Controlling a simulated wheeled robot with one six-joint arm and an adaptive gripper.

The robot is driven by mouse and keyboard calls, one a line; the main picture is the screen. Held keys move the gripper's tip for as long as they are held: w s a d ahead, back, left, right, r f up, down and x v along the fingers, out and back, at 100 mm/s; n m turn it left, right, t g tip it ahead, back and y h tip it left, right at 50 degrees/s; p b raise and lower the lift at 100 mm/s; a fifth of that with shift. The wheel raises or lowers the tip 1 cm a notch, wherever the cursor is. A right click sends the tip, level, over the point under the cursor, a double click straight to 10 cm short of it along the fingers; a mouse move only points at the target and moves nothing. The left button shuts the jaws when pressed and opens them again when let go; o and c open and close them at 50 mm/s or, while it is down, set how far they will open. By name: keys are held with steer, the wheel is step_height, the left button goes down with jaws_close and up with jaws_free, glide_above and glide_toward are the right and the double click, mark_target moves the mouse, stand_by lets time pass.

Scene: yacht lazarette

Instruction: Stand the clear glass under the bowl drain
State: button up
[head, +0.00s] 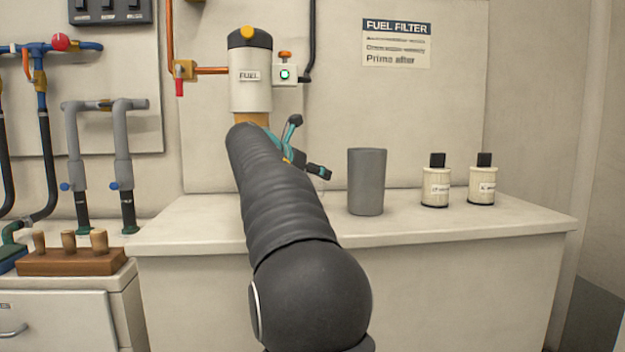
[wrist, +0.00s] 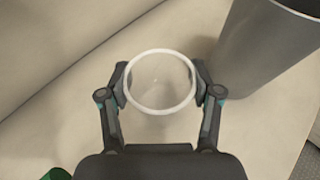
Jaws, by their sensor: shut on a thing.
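The clear glass (wrist: 160,107) is seen from above in the wrist view, its round rim between my two fingers. My gripper (wrist: 161,85) is shut on it, one finger against each side. In the head view my gripper (head: 305,150) is over the counter, just right of and below the fuel filter (head: 250,88). The filter's amber bowl (head: 252,119) shows only at its top; my arm hides its lower part and any drain. The glass is hard to make out in the head view. Whether its base touches the counter I cannot tell.
A grey cup (head: 366,182) stands on the counter (head: 470,222) right of my gripper; it is close by in the wrist view (wrist: 262,50). Two cream filter cartridges (head: 436,188) (head: 482,186) stand further right. A wooden block with pegs (head: 70,262) is at left.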

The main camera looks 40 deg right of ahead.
step_height(320, 180, up, 16)
steer(key=p, duration=0.7)
steer(key=shift+f, duration=0.25)
